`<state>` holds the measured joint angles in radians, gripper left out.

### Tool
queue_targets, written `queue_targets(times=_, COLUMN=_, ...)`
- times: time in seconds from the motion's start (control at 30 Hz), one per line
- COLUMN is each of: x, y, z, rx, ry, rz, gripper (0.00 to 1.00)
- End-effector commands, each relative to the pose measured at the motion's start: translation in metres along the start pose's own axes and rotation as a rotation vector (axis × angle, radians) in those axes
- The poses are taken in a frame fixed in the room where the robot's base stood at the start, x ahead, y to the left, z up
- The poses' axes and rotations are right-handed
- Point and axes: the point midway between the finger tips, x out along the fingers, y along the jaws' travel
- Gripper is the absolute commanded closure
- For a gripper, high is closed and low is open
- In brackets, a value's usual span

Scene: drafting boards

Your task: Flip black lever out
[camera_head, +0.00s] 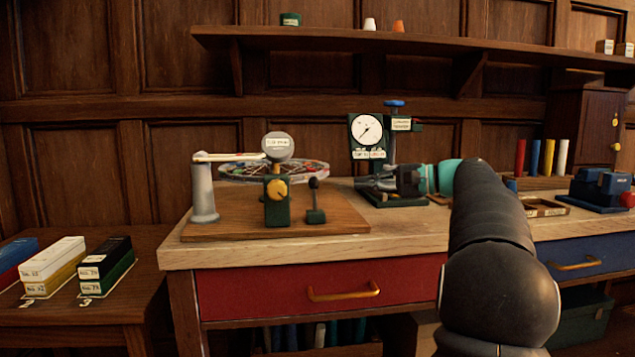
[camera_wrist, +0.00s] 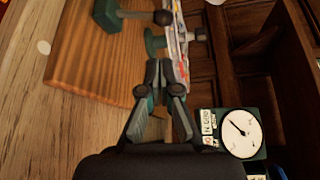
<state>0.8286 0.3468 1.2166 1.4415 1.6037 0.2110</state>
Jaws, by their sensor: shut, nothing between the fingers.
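The black lever (camera_head: 314,184) has a dark ball knob on a short stem that stands roughly upright from a small green base (camera_head: 315,215). It is on the wooden board, right of the yellow-knobbed green stand. In the wrist view, turned sideways, a dark knob (camera_wrist: 162,18) on a grey stem shows at the top, beyond my fingertips. My gripper (camera_head: 362,183) is right of the lever in the head view, pointing left. In the wrist view my gripper (camera_wrist: 160,72) has its fingers together, empty, with a visible gap to that knob.
A dial gauge press (camera_head: 367,130) stands behind my gripper. In the wrist view, a second knob (camera_wrist: 200,34) appears close beyond the fingertips; what it belongs to is unclear. The board's front right is clear.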

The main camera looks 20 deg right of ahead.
Motion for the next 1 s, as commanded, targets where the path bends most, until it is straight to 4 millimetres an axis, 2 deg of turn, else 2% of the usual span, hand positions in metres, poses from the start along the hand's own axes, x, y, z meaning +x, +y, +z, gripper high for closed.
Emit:
queue_targets(times=0.47, x=0.003, y=-0.002, z=-0.001, rx=0.0, ry=-0.005, rz=-0.009, gripper=1.0)
queue_targets(times=0.57, x=0.013, y=-0.002, z=-0.001, rx=0.0, ry=-0.006, rz=-0.009, gripper=1.0)
queue_targets(times=1.0, x=0.081, y=-0.003, z=-0.001, rx=0.0, ry=-0.003, rz=-0.009, gripper=1.0)
